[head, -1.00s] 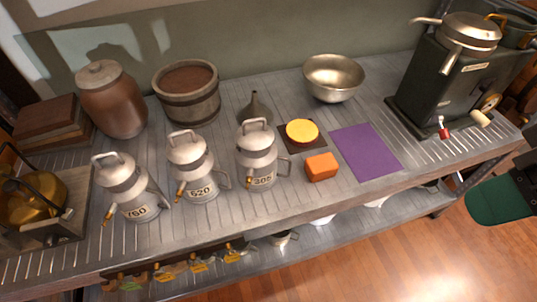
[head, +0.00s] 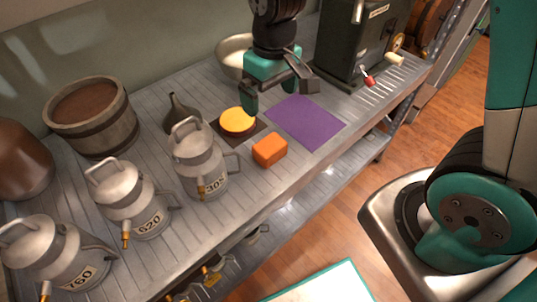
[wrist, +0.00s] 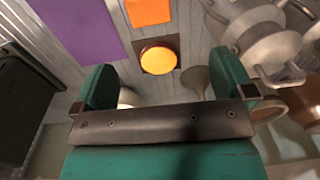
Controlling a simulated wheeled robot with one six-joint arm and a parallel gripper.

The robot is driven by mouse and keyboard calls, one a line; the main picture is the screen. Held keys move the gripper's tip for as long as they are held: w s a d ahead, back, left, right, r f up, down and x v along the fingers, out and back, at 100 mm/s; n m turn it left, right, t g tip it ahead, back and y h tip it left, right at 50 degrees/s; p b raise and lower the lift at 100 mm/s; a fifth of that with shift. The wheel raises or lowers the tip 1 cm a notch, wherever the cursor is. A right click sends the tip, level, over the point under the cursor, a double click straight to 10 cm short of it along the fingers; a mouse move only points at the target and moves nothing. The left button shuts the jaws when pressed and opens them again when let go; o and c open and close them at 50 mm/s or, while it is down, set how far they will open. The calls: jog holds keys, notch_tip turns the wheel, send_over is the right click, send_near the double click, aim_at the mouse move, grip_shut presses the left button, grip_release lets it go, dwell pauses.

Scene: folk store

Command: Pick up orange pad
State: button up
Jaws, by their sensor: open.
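An orange rounded block (head: 270,150) lies on the metal counter. A round yellow-orange disc (head: 238,120) rests on a dark square mat (head: 258,130) behind it. I cannot tell which of the two is called the pad. My gripper (head: 278,90) is open and empty, above the counter behind the purple sheet, up and right of the disc in the head view. In the wrist view, the disc (wrist: 158,58) shows ahead between my fingers (wrist: 168,86), and the block (wrist: 148,11) lies beyond it, cut by the top edge. Nothing touches my fingers.
A purple sheet (head: 305,122) lies right of the block. Grey cans (head: 200,165) and a funnel (head: 183,117) stand to the left. A metal bowl (head: 232,60) is partly hidden behind my gripper. A dark green machine (head: 345,45) stands at the back right.

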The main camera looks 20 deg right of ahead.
aim_at(270, 144)
jog(key=shift+h, duration=0.3)
jog(key=f, duration=0.5)
jog(key=w+f, duration=0.1)
jog(key=f, duration=0.8)
jog(key=shift+w+d+f, duration=0.3)
jog(key=shift+d, duration=0.1)
notch_tip(270, 144, down, 6)
jog(key=shift+w+r, duration=0.15)
jog(key=c, duration=0.6)
